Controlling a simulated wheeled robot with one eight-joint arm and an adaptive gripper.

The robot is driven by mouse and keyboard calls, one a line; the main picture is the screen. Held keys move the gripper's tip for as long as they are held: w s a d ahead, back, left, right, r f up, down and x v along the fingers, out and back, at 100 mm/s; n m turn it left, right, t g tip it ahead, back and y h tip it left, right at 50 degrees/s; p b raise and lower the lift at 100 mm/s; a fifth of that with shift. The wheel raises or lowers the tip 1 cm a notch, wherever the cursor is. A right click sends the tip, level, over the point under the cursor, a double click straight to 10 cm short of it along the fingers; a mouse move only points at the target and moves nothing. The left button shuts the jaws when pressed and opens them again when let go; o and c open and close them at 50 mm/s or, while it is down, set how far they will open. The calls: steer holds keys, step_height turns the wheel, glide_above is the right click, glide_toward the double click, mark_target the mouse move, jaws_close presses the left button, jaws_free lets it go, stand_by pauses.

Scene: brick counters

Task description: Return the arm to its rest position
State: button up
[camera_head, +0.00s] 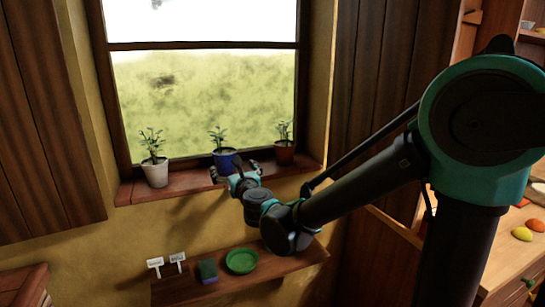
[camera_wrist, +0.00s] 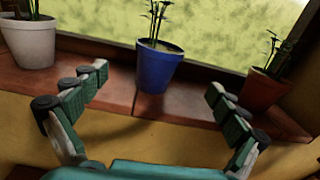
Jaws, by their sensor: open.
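My gripper (camera_head: 235,174) is at the end of my outstretched arm, in front of the window sill near the blue pot (camera_head: 224,160). In the wrist view my gripper (camera_wrist: 160,92) has its two green-padded fingers wide apart with nothing between them. The blue pot (camera_wrist: 156,70) stands upright on the sill beyond the fingers, and its plant rises against the window. The gap between the fingertips and the pot is hard to judge.
The sill (camera_head: 190,182) also holds a white pot (camera_head: 155,173) and a terracotta pot (camera_head: 285,152). Below, a wooden shelf (camera_head: 285,268) carries a green bowl (camera_head: 241,261), a sponge (camera_head: 207,271) and two small white signs (camera_head: 177,258). A counter with colourful items is at the right.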

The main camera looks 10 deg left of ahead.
steer(key=d+n+g+y, duration=0.2)
steer(key=d+n, duration=0.6)
steer(key=n, duration=0.3)
steer(key=s+d+f+n+g+h, duration=0.3)
steer(key=s+d+f+n, duration=0.3)
steer(key=d, duration=0.6)
steer(key=s+d+f+n+g+h, duration=0.3)
steer(key=s+d+f+n, duration=0.3)
steer(key=d+f, duration=0.5)
steer(key=s+d+f+n+g+h, duration=0.3)
steer(key=s+d+f+n+h, duration=0.2)
steer(key=d+f, duration=0.4)
steer(key=s+d+n, duration=0.1)
steer(key=d, duration=0.4)
steer(key=shift+f+h, duration=0.25)
steer(key=shift+h, duration=0.05)
